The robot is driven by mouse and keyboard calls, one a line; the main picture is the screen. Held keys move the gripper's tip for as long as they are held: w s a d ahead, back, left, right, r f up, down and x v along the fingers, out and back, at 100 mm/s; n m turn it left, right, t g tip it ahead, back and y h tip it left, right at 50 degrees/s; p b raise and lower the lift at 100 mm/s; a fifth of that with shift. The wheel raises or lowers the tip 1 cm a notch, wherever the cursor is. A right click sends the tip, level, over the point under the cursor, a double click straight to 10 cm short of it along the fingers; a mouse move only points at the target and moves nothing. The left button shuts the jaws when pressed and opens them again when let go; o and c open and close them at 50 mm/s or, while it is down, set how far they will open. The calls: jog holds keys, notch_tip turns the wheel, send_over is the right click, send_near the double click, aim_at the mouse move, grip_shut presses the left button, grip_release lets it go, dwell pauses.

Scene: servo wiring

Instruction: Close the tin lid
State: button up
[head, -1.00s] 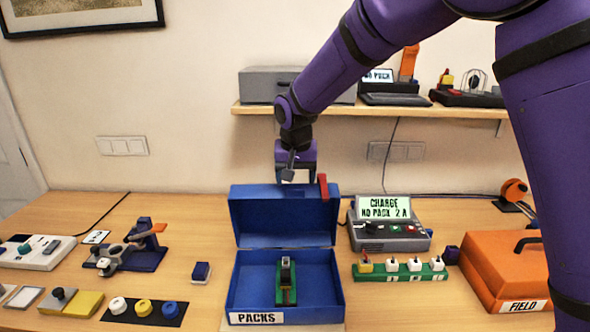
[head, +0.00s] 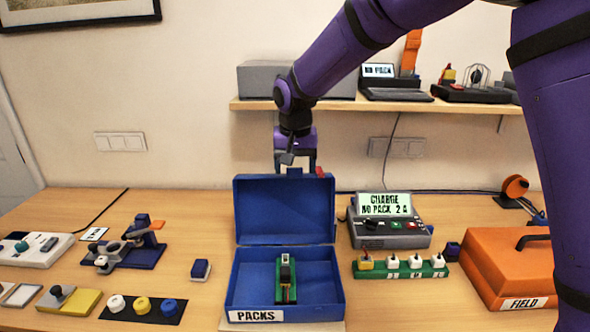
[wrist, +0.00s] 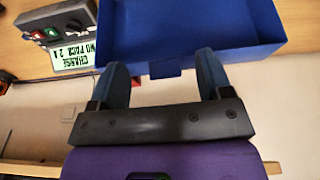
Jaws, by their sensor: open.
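The blue tin (head: 335,285), labelled PACKS, stands on the bench with its lid (head: 285,210) raised roughly upright at the back. The lid has a small tab (wrist: 165,70) on its top edge. My gripper (head: 296,163) is at the lid's top edge, pointing down, its tips partly hidden behind the lid. In the wrist view my open gripper (wrist: 163,62) has a finger on each side of the tab, with nothing clamped. I cannot tell whether the fingers touch the lid. A green and black pack (head: 286,280) sits inside the tin.
A small red piece (head: 320,172) shows behind the lid's top right corner. The charger (head: 390,222) and a green block with white plugs (head: 400,268) stand right of the tin, the orange FIELD case (head: 500,265) farther right. A shelf (head: 370,105) hangs above.

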jog(key=s+r, duration=0.4)
jog(key=r, duration=0.5)
dwell(0.9)
jog(key=shift+d+r, duration=0.1)
jog(key=shift+r, duration=0.05)
